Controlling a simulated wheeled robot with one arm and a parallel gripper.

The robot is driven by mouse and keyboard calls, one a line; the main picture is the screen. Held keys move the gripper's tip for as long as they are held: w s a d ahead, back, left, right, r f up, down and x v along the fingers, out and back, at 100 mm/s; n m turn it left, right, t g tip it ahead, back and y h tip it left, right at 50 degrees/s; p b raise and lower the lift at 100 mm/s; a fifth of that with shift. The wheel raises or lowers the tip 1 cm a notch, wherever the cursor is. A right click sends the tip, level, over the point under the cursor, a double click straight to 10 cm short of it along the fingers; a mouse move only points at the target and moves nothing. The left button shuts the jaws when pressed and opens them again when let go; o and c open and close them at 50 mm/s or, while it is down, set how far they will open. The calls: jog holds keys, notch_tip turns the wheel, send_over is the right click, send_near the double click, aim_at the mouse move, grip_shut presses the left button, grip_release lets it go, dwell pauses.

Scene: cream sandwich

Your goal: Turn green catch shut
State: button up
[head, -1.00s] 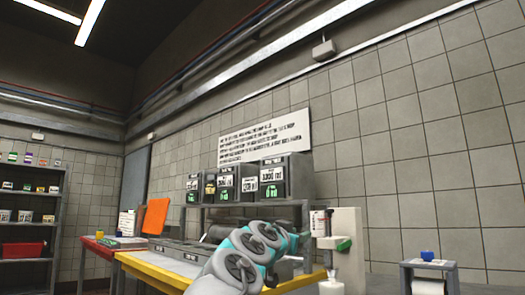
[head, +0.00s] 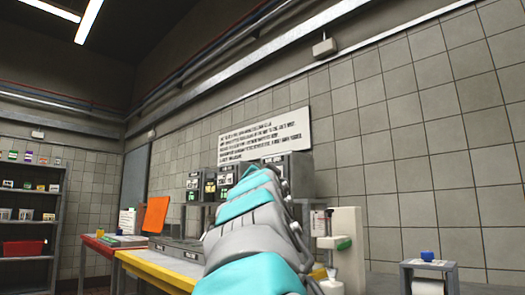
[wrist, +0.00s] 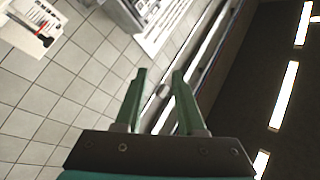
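The green catch (head: 343,244) shows as a small green piece on the front of a white upright dispenser (head: 349,225), right of my arm in the head view. I cannot tell its exact turn at this size. In the head view my arm hides the gripper.
A yellow-edged bench (head: 157,273) stands left of my arm, with grey display boxes (head: 298,172) behind it, partly hidden by the arm. A small grey stand (head: 429,267) with a blue knob is at the right. The tiled wall above is mostly bare, with a white text sign (head: 262,137).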

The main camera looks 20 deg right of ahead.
jog(key=shift+s+a+r+m+t+y, duration=0.15)
jog(key=shift+s+a+r+t+y, duration=0.2)
jog(key=shift+r, duration=0.5)
jog(key=shift+s+a+r+m+t+y, duration=0.1)
jog(key=shift+s+a+r+t+y, duration=0.1)
jog(key=shift+s+r+t, duration=0.45)
jog(key=shift+s+a+r+m+t+y, duration=0.15)
jog(key=shift+s+a+r+y, duration=0.15)
jog(key=shift+r, duration=0.7)
